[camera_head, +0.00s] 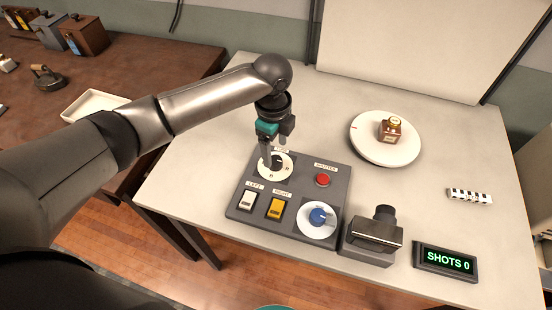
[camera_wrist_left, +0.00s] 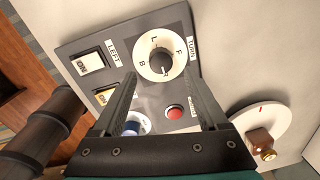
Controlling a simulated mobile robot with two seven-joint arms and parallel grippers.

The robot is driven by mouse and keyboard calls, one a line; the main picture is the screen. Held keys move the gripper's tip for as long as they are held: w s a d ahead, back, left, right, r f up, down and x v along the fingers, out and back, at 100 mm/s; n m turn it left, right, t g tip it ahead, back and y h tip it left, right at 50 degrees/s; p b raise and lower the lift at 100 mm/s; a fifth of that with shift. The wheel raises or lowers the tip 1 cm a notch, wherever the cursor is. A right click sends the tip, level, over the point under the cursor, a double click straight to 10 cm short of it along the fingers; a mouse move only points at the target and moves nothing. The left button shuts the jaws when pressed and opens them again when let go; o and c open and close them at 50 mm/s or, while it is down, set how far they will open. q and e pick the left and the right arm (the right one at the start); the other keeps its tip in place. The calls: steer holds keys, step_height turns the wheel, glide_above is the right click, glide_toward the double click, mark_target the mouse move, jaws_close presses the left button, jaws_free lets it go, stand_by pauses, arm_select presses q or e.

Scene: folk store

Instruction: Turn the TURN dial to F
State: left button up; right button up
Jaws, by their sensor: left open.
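The TURN dial (camera_head: 285,171) is a white disc with a black knob on the upper left of a grey control panel (camera_head: 333,177). In the left wrist view the dial (camera_wrist_left: 146,50) shows the letters L, F and B; a fourth letter is partly hidden by the knob (camera_wrist_left: 161,62). I cannot tell surely which letter the knob points at. My left gripper (camera_head: 272,158) is open over the dial, partly covering it. In the left wrist view its fingers (camera_wrist_left: 159,80) are apart, with the dial just beyond the tips; I see no grip on the knob. My right gripper is not in view.
The panel also bears a red button (camera_head: 322,180), a white LEFT switch (camera_head: 247,199), a yellow RIGHT switch (camera_head: 275,208) and a blue knob (camera_head: 317,216). A dark camera-like device (camera_head: 373,236), a SHOTS 0 display (camera_head: 446,262) and a turntable (camera_head: 369,150) with a small bottle (camera_head: 389,131) stand to the right.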

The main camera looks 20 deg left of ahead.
mark_target(276, 161)
arm_select(q)
step_height(276, 161, down, 5)
steer(key=shift+w+d+b, duration=0.1)
steer(key=shift+w+b, duration=0.05)
steer(key=shift+b, duration=0.2)
jaws_close()
stand_by(0.5)
